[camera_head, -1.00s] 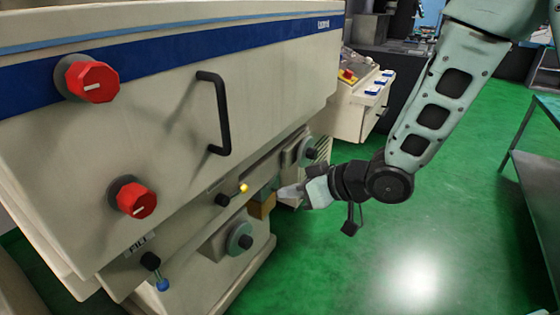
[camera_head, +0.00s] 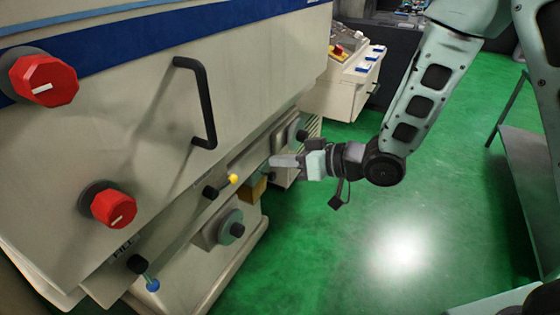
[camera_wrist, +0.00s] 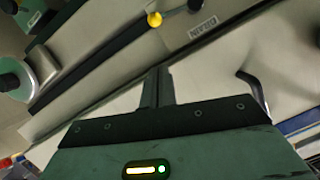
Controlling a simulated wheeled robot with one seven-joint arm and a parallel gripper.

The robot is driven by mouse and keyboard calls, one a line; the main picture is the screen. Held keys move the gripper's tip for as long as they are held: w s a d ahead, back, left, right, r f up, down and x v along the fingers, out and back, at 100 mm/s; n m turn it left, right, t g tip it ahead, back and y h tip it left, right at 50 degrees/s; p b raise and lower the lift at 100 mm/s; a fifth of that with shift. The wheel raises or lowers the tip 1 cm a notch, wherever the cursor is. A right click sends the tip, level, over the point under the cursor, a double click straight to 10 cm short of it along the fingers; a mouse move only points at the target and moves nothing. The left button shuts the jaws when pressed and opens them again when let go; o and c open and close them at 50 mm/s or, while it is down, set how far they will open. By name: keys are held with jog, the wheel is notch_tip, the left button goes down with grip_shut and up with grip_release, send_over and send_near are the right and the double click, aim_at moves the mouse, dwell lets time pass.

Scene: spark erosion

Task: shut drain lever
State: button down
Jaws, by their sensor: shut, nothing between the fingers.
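The drain lever is a short arm with a yellow ball (camera_head: 233,179) on a black hub (camera_head: 210,191), low on the machine's front. In the head view the ball sits to the right of the hub and a little higher. In the wrist view the yellow ball (camera_wrist: 155,19) is at the top, beside an upside-down DRAIN label (camera_wrist: 203,28). My gripper (camera_head: 272,161) is shut and empty, right of the ball and apart from it, pointing left towards the machine. Its closed fingers (camera_wrist: 158,75) show below the ball in the wrist view.
A blue-ball lever (camera_head: 152,285) marked FILL is lower left. Two red knobs (camera_head: 113,208) and a black handle (camera_head: 205,105) stick out from the tank. A yellowish block (camera_head: 253,189) and a round knob (camera_head: 232,226) sit below the drain lever.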

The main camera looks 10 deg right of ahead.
aim_at(222, 186)
jog(key=w+a+f+p, duration=0.2)
jog(key=w+a+f, duration=0.2)
jog(key=a, duration=0.4)
jog(key=shift+f, duration=0.8)
jog(key=shift+f, duration=0.25)
